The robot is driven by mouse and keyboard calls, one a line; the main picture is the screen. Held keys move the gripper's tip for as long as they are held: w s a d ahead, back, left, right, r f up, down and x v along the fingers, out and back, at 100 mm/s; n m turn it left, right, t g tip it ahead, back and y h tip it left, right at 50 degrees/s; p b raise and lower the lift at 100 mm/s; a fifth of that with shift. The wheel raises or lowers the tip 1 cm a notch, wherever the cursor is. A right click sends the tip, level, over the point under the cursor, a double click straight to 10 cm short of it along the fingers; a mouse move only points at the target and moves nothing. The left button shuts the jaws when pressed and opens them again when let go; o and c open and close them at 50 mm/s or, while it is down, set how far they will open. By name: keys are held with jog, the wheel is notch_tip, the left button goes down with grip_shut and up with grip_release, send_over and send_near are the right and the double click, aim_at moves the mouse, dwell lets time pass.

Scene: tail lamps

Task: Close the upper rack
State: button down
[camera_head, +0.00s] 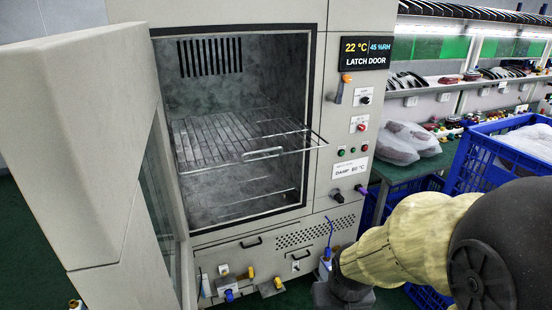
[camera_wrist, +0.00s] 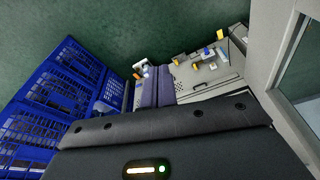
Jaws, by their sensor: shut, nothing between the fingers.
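The upper rack (camera_head: 215,138) is a wire shelf in the open grey test chamber (camera_head: 335,190). It sticks out past the front opening, with a small handle (camera_head: 262,154) on its front edge. The chamber door (camera_head: 75,130) stands wide open on the left, its inner window facing the chamber. In the head view my arm comes in from the lower right, and its dark end is low by the chamber's bottom right, well below the rack and apart from it. In the wrist view my gripper (camera_wrist: 157,80) is shut and empty. The rack is not seen there.
A lower rack (camera_head: 245,205) sits inside the chamber. Knobs and buttons (camera_head: 352,150) line the right panel, under a display reading LATCH DOOR (camera_head: 364,53). Blue crates (camera_head: 490,150) and a bench with bagged parts (camera_head: 405,143) stand at right. Green floor shows at lower left.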

jog(key=shift+a, duration=0.1)
jog(key=w+a+m+t+y+b, duration=0.1)
jog(key=w+a+m+t+y, duration=0.15)
jog(key=w, duration=0.85)
jog(key=w+a+m+t+y+b, duration=0.1)
jog(key=w+a+m+t, duration=0.2)
jog(key=w, duration=0.9)
jog(key=w+d+r+m+t, duration=0.2)
jog(key=w+d+r+m, duration=0.1)
jog(key=w+r, duration=0.3)
jog(key=w+d+r+m+t+y+b, duration=0.1)
jog(key=w+d+r+m+t, duration=0.2)
jog(key=w+r+m, duration=0.3)
jog(key=shift+w+d+r+t, duration=0.35)
jog(key=shift+w+d, duration=0.15)
jog(key=shift+w, duration=0.6)
